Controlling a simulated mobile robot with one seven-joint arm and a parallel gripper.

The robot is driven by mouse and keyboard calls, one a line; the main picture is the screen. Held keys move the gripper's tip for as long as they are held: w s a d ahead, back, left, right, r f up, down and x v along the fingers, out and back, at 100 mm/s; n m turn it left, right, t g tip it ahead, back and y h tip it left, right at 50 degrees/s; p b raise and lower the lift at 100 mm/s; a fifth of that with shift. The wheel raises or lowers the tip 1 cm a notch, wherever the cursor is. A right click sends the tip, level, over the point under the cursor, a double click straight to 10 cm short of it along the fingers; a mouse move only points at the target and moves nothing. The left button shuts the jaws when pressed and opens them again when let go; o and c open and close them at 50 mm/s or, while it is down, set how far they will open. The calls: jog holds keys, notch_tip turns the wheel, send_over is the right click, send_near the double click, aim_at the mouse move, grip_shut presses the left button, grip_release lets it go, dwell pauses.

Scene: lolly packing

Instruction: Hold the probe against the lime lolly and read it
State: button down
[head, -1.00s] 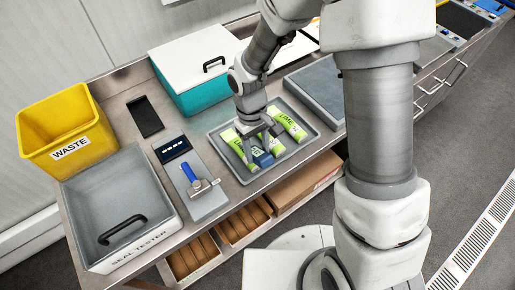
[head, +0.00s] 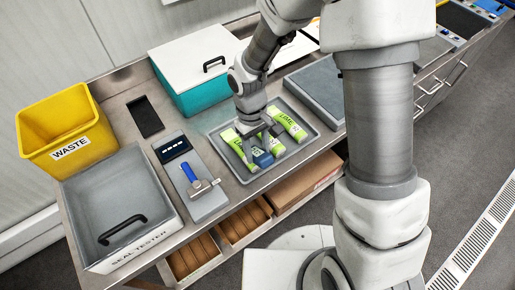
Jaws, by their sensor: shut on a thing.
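My gripper (head: 261,147) points down over a grey tray (head: 312,146). It is shut on a dark blue block (head: 263,159), which looks like the probe, low over the tray's front part. Bright green lolly packs lie in the tray. The right one (head: 289,124) is marked LIME. Another (head: 235,143) lies to the left of my gripper, and a middle one is partly hidden behind my gripper. I cannot tell whether the block touches the middle pack. The block's readout cannot be made out.
Left of the tray stands a grey device (head: 208,205) with a blue handle (head: 190,173) and a dark display (head: 173,148). Further left are the seal tester bin (head: 150,185) and yellow waste bin (head: 32,127). A teal cool box (head: 188,90) stands behind; a grey slab (head: 318,92) lies to the right.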

aim_at(258, 152)
jog(key=shift+r+p, duration=2.6)
jog(key=shift+r, duration=0.95)
jog(key=shift+w+f, duration=0.1)
